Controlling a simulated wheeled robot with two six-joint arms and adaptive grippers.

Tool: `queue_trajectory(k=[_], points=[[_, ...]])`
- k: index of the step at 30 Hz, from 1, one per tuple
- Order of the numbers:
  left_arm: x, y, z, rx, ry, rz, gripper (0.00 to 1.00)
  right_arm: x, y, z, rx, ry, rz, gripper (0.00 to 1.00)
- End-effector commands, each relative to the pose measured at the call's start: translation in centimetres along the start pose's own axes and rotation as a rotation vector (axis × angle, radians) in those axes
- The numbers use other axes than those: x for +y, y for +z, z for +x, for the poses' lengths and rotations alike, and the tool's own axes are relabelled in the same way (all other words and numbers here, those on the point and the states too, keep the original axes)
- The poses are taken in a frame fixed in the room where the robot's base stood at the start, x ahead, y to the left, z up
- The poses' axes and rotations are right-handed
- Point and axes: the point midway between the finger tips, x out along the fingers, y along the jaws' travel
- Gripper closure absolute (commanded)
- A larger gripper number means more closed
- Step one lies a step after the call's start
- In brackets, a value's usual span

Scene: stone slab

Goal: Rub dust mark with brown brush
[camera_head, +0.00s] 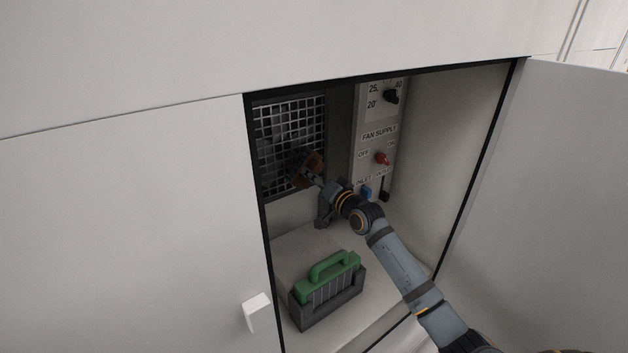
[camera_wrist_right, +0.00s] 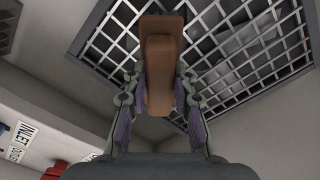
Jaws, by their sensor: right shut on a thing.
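The brown brush (camera_wrist_right: 160,70) is between the fingers of my right gripper (camera_wrist_right: 160,105), which is shut on it. In the head view my right gripper (camera_head: 318,178) reaches into the open cabinet, with the brown brush (camera_head: 308,168) at the metal grille (camera_head: 285,125). The grille also fills the top of the right wrist view (camera_wrist_right: 255,50). The brush's front end overlaps the grille in the picture; I cannot tell whether it touches. No dust mark can be made out; the brush and gripper hide part of the grille. My left gripper is not in view.
A green-handled box (camera_head: 328,290) stands on the cabinet floor below my right arm. A control panel (camera_head: 377,135) with a black knob, red switch and blue and black levers is right of the grille. The cabinet door (camera_head: 545,180) stands open at right.

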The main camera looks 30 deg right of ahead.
Motion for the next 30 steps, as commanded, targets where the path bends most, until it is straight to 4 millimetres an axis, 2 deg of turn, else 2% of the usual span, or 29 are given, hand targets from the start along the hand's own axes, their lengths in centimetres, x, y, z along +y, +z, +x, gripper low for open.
queue_trajectory(k=[12,21,30], points=[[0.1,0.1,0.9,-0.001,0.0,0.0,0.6,0.2,-0.1,0.6,0.0,-0.001,-0.003,0.99],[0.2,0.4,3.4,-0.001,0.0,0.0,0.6,2.5,-2.1,0.4,0.001,-0.001,-0.004,0.99],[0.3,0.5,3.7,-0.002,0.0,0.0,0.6,2.8,-2.9,0.5,0.0,-0.002,0.001,0.99]])
